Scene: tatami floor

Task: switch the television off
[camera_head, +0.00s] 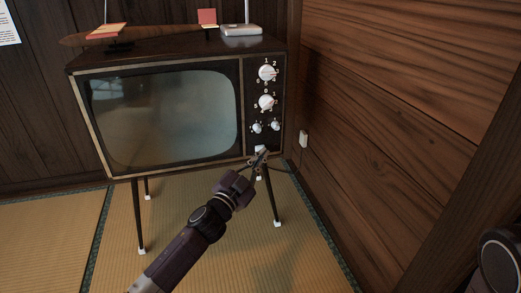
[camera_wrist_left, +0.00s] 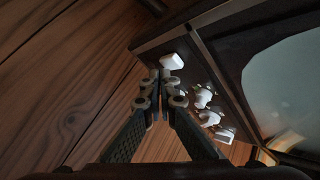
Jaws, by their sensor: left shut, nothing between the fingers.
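The television (camera_head: 180,60) is an old wooden set on thin legs. Its screen (camera_head: 165,115) is a dull grey-green with no clear picture. The control panel at its right has two large white dials (camera_head: 267,73), two small knobs (camera_head: 257,128) and a white button (camera_head: 260,149) at the bottom. My left gripper (camera_head: 262,158) is shut and empty, its tips at the button's lower edge. In the left wrist view the closed fingertips (camera_wrist_left: 163,76) lie just below the white button (camera_wrist_left: 172,61); I cannot tell whether they touch it.
A wooden wall (camera_head: 390,110) stands close on the right, with a white outlet (camera_head: 303,138) on it. A long wooden piece (camera_head: 140,37) and a silver box with an antenna (camera_head: 240,30) sit on top of the set.

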